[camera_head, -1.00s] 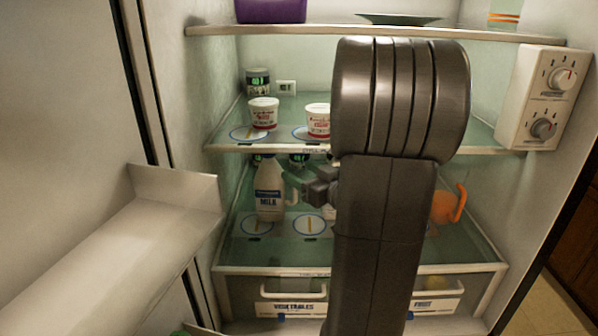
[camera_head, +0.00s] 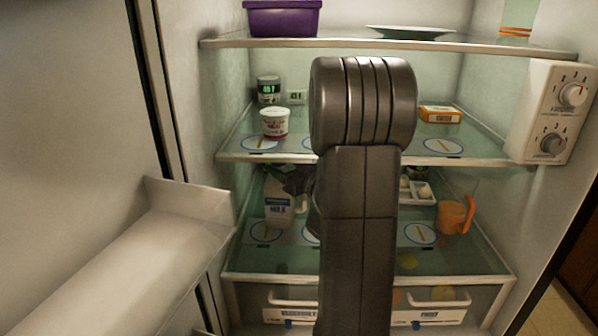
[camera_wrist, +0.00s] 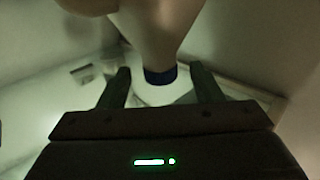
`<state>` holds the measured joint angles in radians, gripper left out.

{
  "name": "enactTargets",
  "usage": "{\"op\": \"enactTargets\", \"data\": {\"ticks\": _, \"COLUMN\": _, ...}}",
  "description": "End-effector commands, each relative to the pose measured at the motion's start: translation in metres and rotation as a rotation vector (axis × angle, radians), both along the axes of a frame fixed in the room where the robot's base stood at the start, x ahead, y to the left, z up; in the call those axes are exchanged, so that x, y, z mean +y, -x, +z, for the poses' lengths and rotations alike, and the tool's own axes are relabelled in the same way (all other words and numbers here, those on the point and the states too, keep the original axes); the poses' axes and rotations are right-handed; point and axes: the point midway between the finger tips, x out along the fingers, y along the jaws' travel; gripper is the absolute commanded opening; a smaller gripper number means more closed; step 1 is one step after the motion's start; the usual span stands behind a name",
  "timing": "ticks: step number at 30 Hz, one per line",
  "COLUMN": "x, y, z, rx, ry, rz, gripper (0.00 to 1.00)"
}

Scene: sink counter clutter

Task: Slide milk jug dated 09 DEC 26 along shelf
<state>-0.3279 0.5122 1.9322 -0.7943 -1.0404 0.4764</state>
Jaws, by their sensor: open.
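My gripper (camera_head: 298,180) is at the jug's upper right, partly hidden by my arm. In the wrist view, my open gripper (camera_wrist: 160,80) has its two fingers on either side of a pale bottle-like body with a dark blue cap (camera_wrist: 160,76). Gaps show between fingers and cap. Contact cannot be seen.
The upper shelf (camera_head: 330,158) lies above the jug, with a white-and-red tub (camera_head: 274,123), dark jar (camera_head: 268,90) and butter box (camera_head: 440,113). An orange jug (camera_head: 454,217) and egg tray (camera_head: 417,192) are at right. My arm hides the lower shelf's middle.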

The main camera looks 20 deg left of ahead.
Motion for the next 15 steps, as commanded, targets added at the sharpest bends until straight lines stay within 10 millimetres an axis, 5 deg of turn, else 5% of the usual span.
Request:
{"op": "enactTargets", "data": {"ticks": 6, "x": 0.022, "y": -0.014, "z": 0.001, "rx": -0.002, "ry": 0.001, "rz": 0.001, "gripper": 0.59}}
{"op": "enactTargets", "data": {"ticks": 15, "x": 0.028, "y": -0.018, "z": 0.0, "rx": -0.001, "ry": 0.001, "rz": -0.001, "gripper": 0.59}}
